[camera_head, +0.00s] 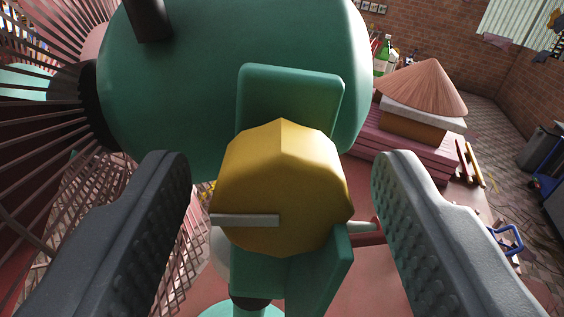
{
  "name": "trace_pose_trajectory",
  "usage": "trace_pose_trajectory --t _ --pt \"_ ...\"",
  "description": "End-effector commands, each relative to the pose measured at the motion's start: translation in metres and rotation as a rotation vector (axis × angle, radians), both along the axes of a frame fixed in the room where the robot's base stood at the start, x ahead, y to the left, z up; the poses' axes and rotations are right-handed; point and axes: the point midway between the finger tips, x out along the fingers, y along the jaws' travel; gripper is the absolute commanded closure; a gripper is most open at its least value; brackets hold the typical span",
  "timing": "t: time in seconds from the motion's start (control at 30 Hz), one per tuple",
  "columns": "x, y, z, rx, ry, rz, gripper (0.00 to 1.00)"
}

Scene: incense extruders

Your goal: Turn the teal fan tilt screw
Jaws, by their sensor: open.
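The teal fan (180,90) fills the upper left, with its rounded motor housing and wire cage on the left. Its tilt screw (285,180) is a large yellow faceted knob in the middle, set against the teal bracket (290,85) under the housing. A pale bar (245,220) crosses the knob's face from its centre to its left edge. My gripper (282,175) is open, with one dark grey ridged finger on each side of the knob. I see a gap between each finger and the knob.
A reddish table (380,285) lies below. A green bottle (384,58) is behind. A brick wall (430,30) and paved floor lie beyond.

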Motion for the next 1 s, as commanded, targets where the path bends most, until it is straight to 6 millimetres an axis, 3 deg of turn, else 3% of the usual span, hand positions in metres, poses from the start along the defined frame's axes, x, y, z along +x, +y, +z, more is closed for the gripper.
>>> trace_pose_trajectory --t 0.27,0.4,0.43,0.77,1.0 --pt "0.0008 0.0003 -0.0001 0.000 0.000 0.000 0.48" --pt "0.0007 0.0003 -0.0001 0.000 0.000 0.000 0.87" --pt "0.0007 0.0003 -0.0001 0.000 0.000 0.000 0.90" --pt "0.0007 0.0004 -0.0005 0.032 0.003 0.001 0.90" --pt "0.0008 0.0000 -0.0011 0.160 0.011 0.000 0.90"
